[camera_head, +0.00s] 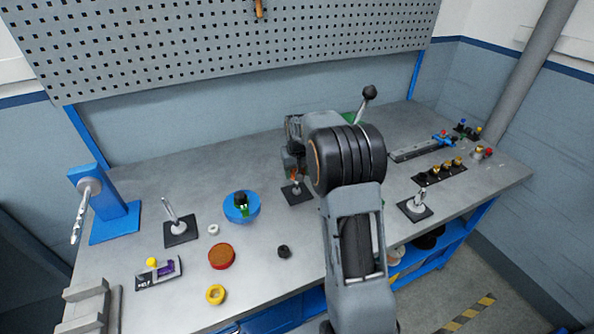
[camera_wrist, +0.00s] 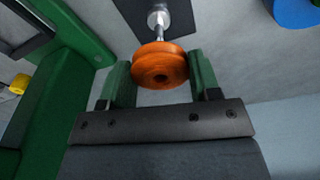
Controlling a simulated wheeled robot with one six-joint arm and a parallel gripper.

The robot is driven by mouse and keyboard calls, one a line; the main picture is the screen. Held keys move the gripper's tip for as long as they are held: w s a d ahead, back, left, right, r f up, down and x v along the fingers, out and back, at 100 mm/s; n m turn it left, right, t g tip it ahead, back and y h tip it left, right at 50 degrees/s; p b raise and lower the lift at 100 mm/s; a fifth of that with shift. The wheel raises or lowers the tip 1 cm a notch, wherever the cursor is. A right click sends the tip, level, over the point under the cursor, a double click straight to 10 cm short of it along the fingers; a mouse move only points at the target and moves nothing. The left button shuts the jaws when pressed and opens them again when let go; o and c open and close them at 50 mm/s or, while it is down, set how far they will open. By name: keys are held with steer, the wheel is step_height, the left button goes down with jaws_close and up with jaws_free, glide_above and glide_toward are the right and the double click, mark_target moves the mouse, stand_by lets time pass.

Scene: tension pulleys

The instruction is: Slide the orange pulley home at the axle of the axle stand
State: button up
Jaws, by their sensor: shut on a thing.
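The orange pulley (camera_wrist: 160,66) is between the two green fingers of my gripper (camera_wrist: 161,72) in the wrist view, and the gripper is shut on it. The axle stand (camera_wrist: 158,17) is just beyond the pulley, with a metal axle on a dark base plate. The pulley hides the near end of the axle, so I cannot tell how far the axle is in the bore. In the head view the stand's base plate (camera_head: 298,193) shows below my gripper (camera_head: 293,163), and the arm hides much of it. A small part of the pulley (camera_head: 294,174) shows there.
Other stands with tilted pins are on the bench at left (camera_head: 180,230) and right (camera_head: 415,208). A blue bowl (camera_head: 241,213), a red round dish (camera_head: 222,256), a yellow ring (camera_head: 215,294) and a black ring (camera_head: 284,252) lie left of the arm.

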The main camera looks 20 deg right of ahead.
mark_target(297, 190)
steer(key=shift+f+b, duration=0.75)
steer(key=shift+f, duration=0.5)
steer(key=shift+f, duration=0.25)
steer(key=shift+f+b, duration=1)
steer(key=shift+f, duration=0.25)
steer(key=shift+f, duration=0.2)
stand_by(0.4)
steer(key=shift+f+b, duration=0.25)
steer(key=shift+b, duration=0.05)
steer(key=shift+f, duration=0.1)
stand_by(0.5)
steer(key=o, duration=1)
steer(key=shift+o, duration=0.2)
